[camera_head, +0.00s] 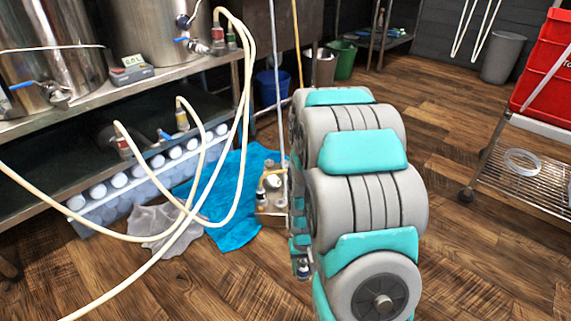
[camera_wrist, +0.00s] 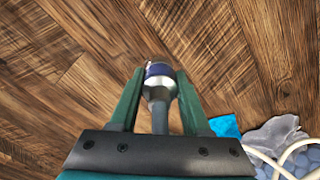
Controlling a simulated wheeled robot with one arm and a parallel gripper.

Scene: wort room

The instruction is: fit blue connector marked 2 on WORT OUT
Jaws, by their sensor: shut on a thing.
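My gripper (camera_wrist: 160,84) is shut on a metal connector (camera_wrist: 158,110) with a dark blue band, seen in the wrist view over bare wood floor. In the head view the connector (camera_head: 303,270) shows small at the left side of my arm, blue band low; my arm hides most of the gripper. No number is readable on it. Valves with blue handles show on the steel vessels: one at the far left (camera_head: 60,93) and one at the upper middle (camera_head: 196,44) with a hose fitting. I cannot read a WORT OUT label on any port.
Cream hoses (camera_head: 215,150) loop from fittings down across the floor at left. A small crate (camera_head: 272,216) with fittings stands beside my arm. A blue cloth (camera_head: 235,195) and grey cloth (camera_head: 165,228) lie on the floor. A wire-shelf cart (camera_head: 515,180) stands at right.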

